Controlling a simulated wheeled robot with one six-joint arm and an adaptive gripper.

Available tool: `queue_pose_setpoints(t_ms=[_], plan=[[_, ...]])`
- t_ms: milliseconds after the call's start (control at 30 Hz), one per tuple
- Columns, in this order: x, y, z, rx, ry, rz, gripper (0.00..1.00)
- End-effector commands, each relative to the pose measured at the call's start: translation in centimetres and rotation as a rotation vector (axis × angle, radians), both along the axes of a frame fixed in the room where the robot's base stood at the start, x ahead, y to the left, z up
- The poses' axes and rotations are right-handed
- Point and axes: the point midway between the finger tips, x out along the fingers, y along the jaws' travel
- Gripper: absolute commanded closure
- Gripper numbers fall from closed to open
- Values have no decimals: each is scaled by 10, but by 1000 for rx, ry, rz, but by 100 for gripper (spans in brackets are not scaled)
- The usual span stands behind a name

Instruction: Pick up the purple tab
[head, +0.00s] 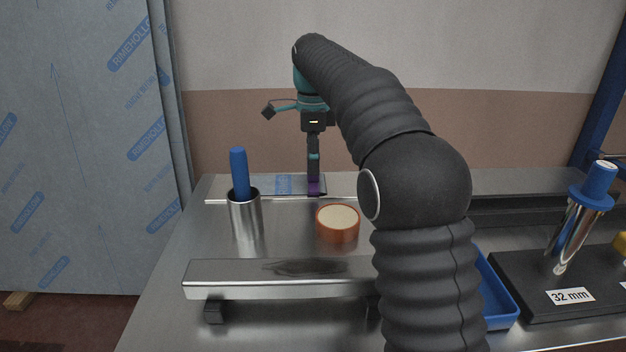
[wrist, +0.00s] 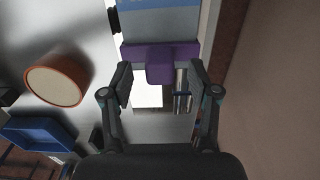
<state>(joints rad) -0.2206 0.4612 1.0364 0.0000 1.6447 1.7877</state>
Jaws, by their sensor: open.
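The purple tab (wrist: 160,64) is T-shaped in the wrist view. Its wide part lies along the edge of a flat blue-and-grey piece (wrist: 160,20), and its stem points toward my gripper (wrist: 160,88). My gripper is open, with one finger on each side of the stem and a visible gap on both sides. Its fingers look empty. In the head view, my gripper (head: 314,178) points down at the back of the steel bench, and only a bit of the purple tab (head: 314,190) shows below it. The flat piece (head: 285,184) lies there too.
An orange round tub (head: 338,231) with a cream top stands in front of the tab. A steel cup (head: 246,216) holds a blue-handled tool. A raised steel bar (head: 270,275), a blue tray (head: 500,305) and a black "32 mm" block (head: 545,285) are nearer. A film-wrapped panel (head: 80,150) stands left.

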Motion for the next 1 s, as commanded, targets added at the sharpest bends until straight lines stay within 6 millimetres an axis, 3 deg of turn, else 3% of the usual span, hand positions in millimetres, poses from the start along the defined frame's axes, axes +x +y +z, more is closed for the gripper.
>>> queue_pose_setpoints(t_ms=[133, 400, 467, 633, 667, 1000], plan=[[-1, 0, -15, 0, 0, 0, 40], [0, 0, -17, 0, -1, 0, 40], [0, 0, -17, 0, -1, 0, 52], [0, 0, -17, 0, -1, 0, 95], [0, 0, -17, 0, -1, 0, 99], [0, 0, -15, 0, -1, 0, 99]])
